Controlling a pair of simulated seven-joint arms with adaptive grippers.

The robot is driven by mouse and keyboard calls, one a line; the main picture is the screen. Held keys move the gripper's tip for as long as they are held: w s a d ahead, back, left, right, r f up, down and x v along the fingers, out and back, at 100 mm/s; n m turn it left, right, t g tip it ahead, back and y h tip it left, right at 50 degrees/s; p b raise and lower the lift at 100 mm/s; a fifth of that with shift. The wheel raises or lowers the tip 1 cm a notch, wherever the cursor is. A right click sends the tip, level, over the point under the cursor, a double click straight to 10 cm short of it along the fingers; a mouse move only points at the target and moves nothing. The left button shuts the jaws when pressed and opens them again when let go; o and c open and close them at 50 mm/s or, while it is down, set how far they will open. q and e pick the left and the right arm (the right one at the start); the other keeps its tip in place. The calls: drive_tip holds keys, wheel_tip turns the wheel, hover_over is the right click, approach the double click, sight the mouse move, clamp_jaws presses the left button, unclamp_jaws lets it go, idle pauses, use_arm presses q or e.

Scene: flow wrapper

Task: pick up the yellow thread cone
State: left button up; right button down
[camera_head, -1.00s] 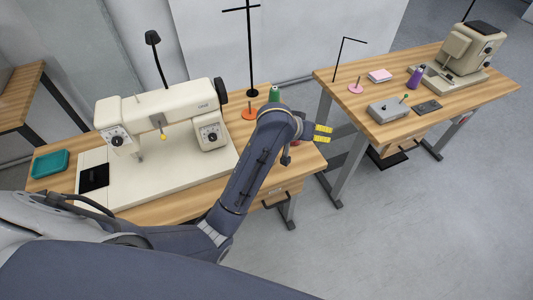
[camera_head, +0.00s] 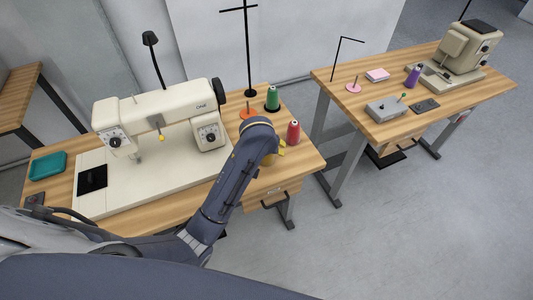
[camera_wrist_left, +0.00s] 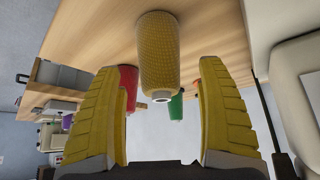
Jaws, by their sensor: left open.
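The yellow thread cone (camera_wrist_left: 158,48) stands on the wooden table top in the left wrist view, centred between and beyond the fingertips of my left gripper (camera_wrist_left: 160,68). The two ribbed yellow fingers are open, one on each side, and do not touch the cone. In the head view my left gripper (camera_head: 281,150) is mostly hidden behind my forearm over the right part of the near table; yellow shows there, but the cone cannot be told clearly from the fingers. My right gripper is not in view.
A sewing machine (camera_head: 160,115) fills the table's left. A second table (camera_head: 350,105) stands to the right across a gap.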

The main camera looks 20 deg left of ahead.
use_arm(q)
drive_tip(key=shift+x, duration=2.3)
drive_tip(key=shift+c, duration=0.4)
drive_tip(key=c, duration=1.4)
